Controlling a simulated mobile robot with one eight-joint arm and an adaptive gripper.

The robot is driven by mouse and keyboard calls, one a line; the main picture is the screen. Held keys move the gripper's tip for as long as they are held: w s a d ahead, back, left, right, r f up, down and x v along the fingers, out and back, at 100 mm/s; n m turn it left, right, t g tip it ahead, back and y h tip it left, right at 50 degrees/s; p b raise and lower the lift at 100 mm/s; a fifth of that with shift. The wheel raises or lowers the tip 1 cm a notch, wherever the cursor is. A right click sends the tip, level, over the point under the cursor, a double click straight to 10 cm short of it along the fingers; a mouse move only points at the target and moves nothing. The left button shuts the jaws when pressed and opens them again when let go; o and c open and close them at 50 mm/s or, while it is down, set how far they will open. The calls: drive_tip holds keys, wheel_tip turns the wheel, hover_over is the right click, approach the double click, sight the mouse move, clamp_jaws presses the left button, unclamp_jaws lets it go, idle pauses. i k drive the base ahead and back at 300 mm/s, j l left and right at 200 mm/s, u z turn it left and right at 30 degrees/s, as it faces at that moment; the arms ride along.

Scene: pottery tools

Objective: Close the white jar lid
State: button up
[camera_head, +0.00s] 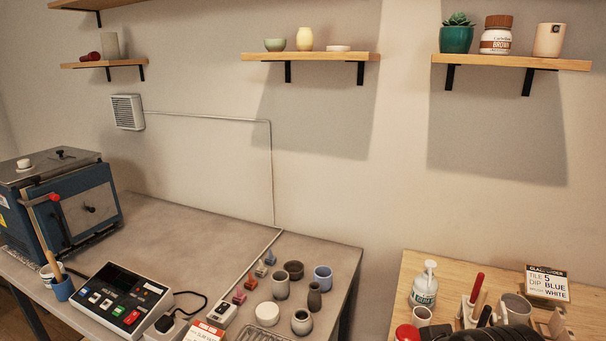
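A pale, round, flat thing (267,313), possibly a white lid, lies on the grey table near the bottom centre. A white jar with a brown cap (497,36) stands on the right wall shelf. I cannot tell for sure which of these is the white jar of the task. A dark shape at the bottom right edge may be part of my arm. My gripper's fingers cannot be made out.
The grey table (190,222) holds a blue kiln (75,205), a control box (120,300) and several small pots. A wooden table (425,268) at right holds a pump bottle (424,286), a mug (515,308) and tools. The grey table's back middle is clear.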

sight(502, 317)
drive_tip(key=j+z, duration=0.15)
drive_tip(key=z, duration=0.3)
drive_tip(key=j+z, duration=0.2)
drive_tip(key=z, duration=0.25)
drive_tip(key=j+z, duration=0.2)
drive_tip(key=z, duration=0.25)
drive_tip(key=i+l, duration=0.1)
drive_tip(key=l, duration=0.25)
drive_tip(key=i+l+u, duration=0.1)
drive_tip(key=l, duration=0.2)
